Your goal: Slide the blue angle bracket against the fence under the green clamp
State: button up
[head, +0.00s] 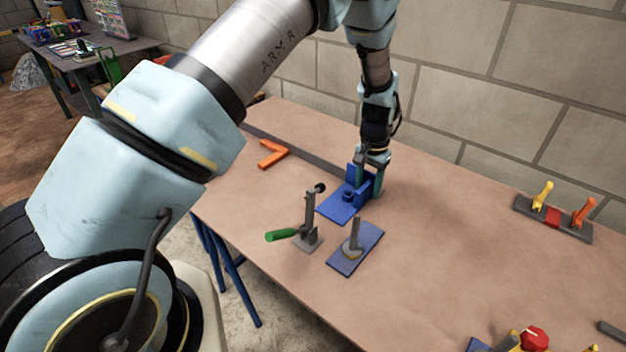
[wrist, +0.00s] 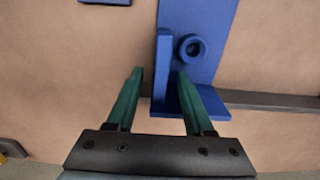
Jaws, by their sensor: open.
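The blue angle bracket (head: 333,208) lies on the table, its base flat and its upright parts toward the fence side. It fills the upper right of the wrist view (wrist: 217,45), with a round boss on its base. My gripper (head: 368,187) points down at the bracket's upright end. In the wrist view its two teal fingers (wrist: 160,74) are open, one on each side of the bracket's thin upright web; contact cannot be told. The fence (head: 300,147) is a dark strip along the back of the table. The green-handled clamp (head: 282,235) stands left of the bracket, its black tip raised.
An orange angle piece (head: 270,155) lies near the fence at the left. A blue plate with a grey post (head: 350,262) is in front of the bracket. A rack with yellow and orange handles (head: 553,218) and a red knob (head: 533,339) are at the right. The table's middle right is clear.

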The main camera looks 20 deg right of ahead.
jog(key=shift+r, duration=0.1)
jog(key=shift+r+p, duration=2.4)
jog(key=shift+r, duration=1.6)
jog(key=w+a+r+n, duration=0.2)
jog(key=w+a+r, duration=0.15)
jog(key=a, duration=0.45)
jog(key=w+a+r+n, duration=0.2)
jog(key=a+r, duration=0.3)
jog(key=a, duration=0.4)
jog(key=w+a+r+n, duration=0.2)
jog(key=a+r, duration=0.2)
jog(key=a, duration=0.4)
jog(key=s+a+r+n, duration=0.2)
jog(key=s+a, duration=0.2)
jog(key=a, duration=0.5)
jog(key=s+a+r+n+t, duration=0.1)
jog(key=s+a+r+n, duration=0.2)
jog(key=a, duration=0.7)
jog(key=shift+s+a+t, duration=0.15)
jog(key=shift+s+t, duration=0.15)
jog(key=shift+s, duration=0.75)
